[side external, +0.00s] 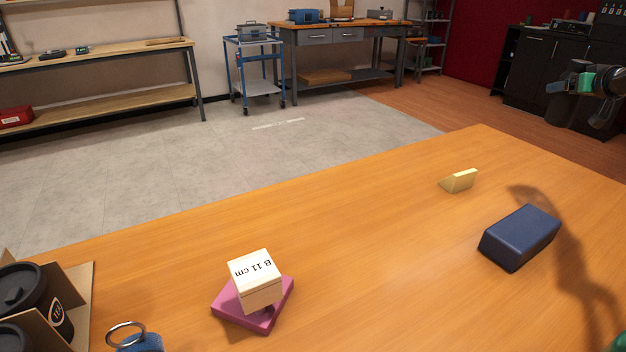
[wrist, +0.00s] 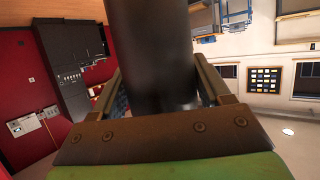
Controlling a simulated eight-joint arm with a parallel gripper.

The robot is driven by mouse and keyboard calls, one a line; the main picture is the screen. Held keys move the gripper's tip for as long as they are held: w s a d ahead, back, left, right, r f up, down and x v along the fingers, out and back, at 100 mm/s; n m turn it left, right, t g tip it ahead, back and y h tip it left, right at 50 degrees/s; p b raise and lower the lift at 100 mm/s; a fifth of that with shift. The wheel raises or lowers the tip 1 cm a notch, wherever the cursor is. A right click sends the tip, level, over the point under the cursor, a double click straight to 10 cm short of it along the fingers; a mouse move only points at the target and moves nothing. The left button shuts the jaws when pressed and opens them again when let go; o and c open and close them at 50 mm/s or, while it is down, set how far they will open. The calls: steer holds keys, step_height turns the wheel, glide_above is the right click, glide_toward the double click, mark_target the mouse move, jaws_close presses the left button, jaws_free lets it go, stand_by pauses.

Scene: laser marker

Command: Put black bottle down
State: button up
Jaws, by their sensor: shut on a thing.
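The black bottle (wrist: 152,50) fills the upper middle of the wrist view as a dark, blurred cylinder. My gripper (wrist: 158,78) is shut on it, with one finger on each side. In the side external view, a dark and green shape (side external: 586,82) is at the upper right edge, clear of the tabletop. It looks like part of my arm's end, but I cannot pick out the bottle in it.
The wooden table (side external: 370,230) holds a navy block (side external: 520,237), a yellow wedge (side external: 459,180) and a cream box (side external: 256,280) on a pink block (side external: 264,320). A cardboard carrier (side external: 80,285) with black-lidded cups (side external: 22,288) is at the lower left, beside a blue ringed object (side external: 140,343). The table's middle is clear.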

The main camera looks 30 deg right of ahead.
steer(key=shift+w+a+r, duration=0.15)
steer(key=shift+r, duration=0.2)
steer(key=w+a+n+t+y, duration=0.1)
steer(key=w+a+n+y, duration=0.3)
steer(key=a, duration=0.5)
steer(key=w+a+n+y, duration=0.3)
steer(key=a+y, duration=0.1)
steer(key=a, duration=0.4)
steer(key=w+a+n+t+y, duration=0.1)
steer(key=w+a+n+y, duration=0.3)
steer(key=a, duration=0.5)
steer(key=s+a+n+g+y, duration=0.4)
steer(key=a+n+g, duration=0.15)
steer(key=a, duration=0.65)
steer(key=s+a+n+g+y, duration=0.3)
steer(key=a+n+g+y, duration=0.25)
steer(key=a, duration=0.65)
steer(key=shift+t+h, duration=0.4)
steer(key=shift+h, duration=0.05)
step_height(320, 180, down, 19)
steer(key=shift+s+d+f, duration=0.15)
steer(key=shift+f, duration=0.05)
steer(key=o, duration=1.4)
steer(key=shift+f, duration=0.1)
steer(key=shift+c, duration=0.2)
